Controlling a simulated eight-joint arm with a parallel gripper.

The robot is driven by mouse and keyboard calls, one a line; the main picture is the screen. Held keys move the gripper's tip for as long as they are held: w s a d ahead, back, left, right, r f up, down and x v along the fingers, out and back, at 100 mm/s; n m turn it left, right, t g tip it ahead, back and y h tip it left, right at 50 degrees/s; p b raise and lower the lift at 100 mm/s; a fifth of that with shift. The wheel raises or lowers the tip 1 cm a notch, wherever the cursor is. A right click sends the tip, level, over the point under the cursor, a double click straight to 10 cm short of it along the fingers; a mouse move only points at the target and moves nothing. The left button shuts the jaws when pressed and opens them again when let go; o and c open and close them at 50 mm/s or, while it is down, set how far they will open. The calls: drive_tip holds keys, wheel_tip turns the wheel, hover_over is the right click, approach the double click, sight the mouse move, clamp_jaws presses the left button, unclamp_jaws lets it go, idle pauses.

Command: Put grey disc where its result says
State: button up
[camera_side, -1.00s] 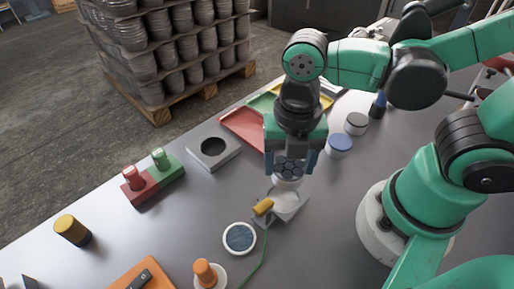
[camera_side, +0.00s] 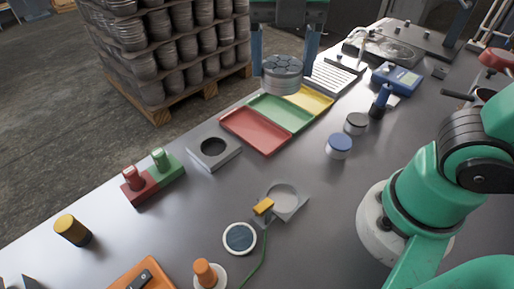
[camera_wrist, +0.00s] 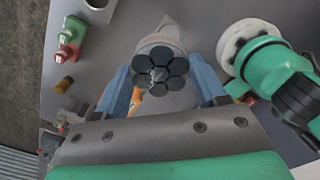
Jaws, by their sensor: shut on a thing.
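A red tray (camera_side: 250,135) lies nearer. A grey stand (camera_side: 297,204) with a round seat and yellow handle is empty. I cannot read any result.
A grey block with a hole (camera_side: 226,158) and red and green stamps (camera_side: 153,180) lie left. Bench between stand and trays is clear.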

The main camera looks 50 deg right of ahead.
drive_tip(key=w+d, duration=0.7)
drive_tip(key=w, duration=0.1)
hover_over(267, 139)
wheel_tip(267, 139, down, 16)
drive_tip(key=shift+f, duration=2.2)
drive_tip(key=o, duration=1.3)
drive_tip(key=shift+f, duration=0.1)
